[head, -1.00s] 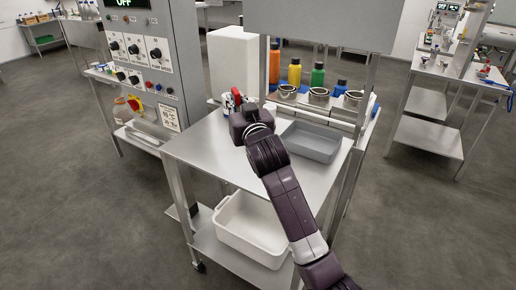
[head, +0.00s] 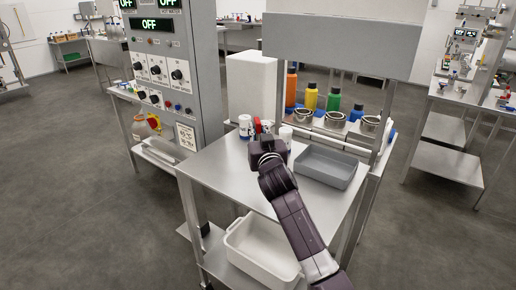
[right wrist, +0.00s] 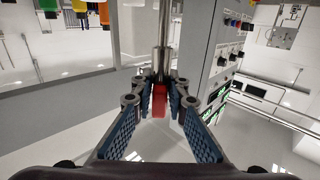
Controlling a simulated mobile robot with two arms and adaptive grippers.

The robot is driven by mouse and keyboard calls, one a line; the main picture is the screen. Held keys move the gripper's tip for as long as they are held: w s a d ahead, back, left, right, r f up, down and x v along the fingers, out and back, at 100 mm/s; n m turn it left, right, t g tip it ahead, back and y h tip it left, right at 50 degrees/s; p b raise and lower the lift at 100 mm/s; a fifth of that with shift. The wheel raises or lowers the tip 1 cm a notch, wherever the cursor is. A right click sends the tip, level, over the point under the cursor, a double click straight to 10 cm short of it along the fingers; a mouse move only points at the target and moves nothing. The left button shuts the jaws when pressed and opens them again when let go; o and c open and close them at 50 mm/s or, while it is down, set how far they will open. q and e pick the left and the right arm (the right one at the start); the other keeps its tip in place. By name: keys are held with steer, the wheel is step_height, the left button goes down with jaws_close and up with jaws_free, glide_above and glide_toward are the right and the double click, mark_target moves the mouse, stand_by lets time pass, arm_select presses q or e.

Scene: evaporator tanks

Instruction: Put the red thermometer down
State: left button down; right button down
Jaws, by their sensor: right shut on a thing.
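My right gripper (head: 262,142) is over the back left part of the steel table (head: 225,170). It is shut on the red thermometer (head: 257,125), of which only a small red part shows above the gripper. In the right wrist view the fingertips (right wrist: 160,97) close on its red part (right wrist: 158,93), and a metal stem (right wrist: 162,40) runs on beyond them. I cannot tell whether the thermometer touches the table. My left gripper is not in view.
White jars stand left (head: 245,127) and right (head: 286,133) of the gripper. A grey tray (head: 340,180) is to the right. Bottles, one orange (head: 291,90), line the shelf behind. A control cabinet (head: 205,75) stands left. The table's front left is clear.

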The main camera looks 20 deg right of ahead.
step_height(320, 180, down, 7)
stand_by(0.4)
steer(key=shift+f, duration=0.1)
steer(key=c, duration=1.9)
jaws_free()
